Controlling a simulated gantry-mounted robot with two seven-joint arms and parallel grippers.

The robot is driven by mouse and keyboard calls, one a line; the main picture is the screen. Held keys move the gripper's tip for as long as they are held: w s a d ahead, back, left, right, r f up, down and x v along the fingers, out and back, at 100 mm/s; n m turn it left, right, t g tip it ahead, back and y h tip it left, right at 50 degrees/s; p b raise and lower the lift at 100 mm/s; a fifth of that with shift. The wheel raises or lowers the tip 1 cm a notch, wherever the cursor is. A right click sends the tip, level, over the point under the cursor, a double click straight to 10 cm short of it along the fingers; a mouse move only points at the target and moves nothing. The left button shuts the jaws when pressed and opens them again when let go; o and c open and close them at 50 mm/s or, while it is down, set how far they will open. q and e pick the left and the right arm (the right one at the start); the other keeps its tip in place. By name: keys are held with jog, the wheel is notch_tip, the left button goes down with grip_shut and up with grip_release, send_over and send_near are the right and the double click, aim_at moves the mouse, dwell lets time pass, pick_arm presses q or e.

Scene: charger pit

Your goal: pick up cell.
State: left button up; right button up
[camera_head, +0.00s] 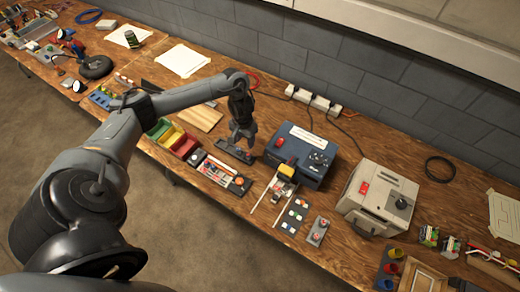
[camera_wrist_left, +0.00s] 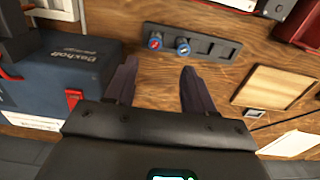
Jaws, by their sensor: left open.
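Two small round cells stand at one end of a dark slotted holder (camera_wrist_left: 218,49) on the wooden bench: one with a red top (camera_wrist_left: 154,41) and one with a blue top (camera_wrist_left: 182,47). The holder's other slots look empty. My left gripper (camera_wrist_left: 158,66) is open and empty, its fingers spread on the near side of the two cells, with no visible contact. In the head view my left gripper (camera_head: 241,140) hangs just above the holder (camera_head: 234,154), and the cells are too small or hidden to tell there. My right gripper is not in view.
A dark blue charger box (camera_head: 302,150) stands close to the right of the gripper, and a beige device (camera_head: 378,192) stands farther right. Coloured bins (camera_head: 176,138) and a wooden board (camera_head: 200,117) lie to the left. A power strip (camera_head: 312,98) runs along the back.

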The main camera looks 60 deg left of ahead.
pick_arm(q)
jog(key=w, duration=0.1)
jog(key=b, duration=0.2)
send_over(248, 155)
jog(key=f, duration=0.5)
jog(key=shift+s+a+f, duration=0.1)
jog(key=shift+a+f, duration=0.1)
jog(key=shift+a, duration=0.1)
jog(key=shift+f, duration=0.3)
jog(key=f, duration=0.2)
jog(key=f+b, duration=0.1)
jog(key=f, duration=0.2)
jog(key=shift+d, duration=0.2)
jog(key=shift+w, duration=0.2)
grip_shut()
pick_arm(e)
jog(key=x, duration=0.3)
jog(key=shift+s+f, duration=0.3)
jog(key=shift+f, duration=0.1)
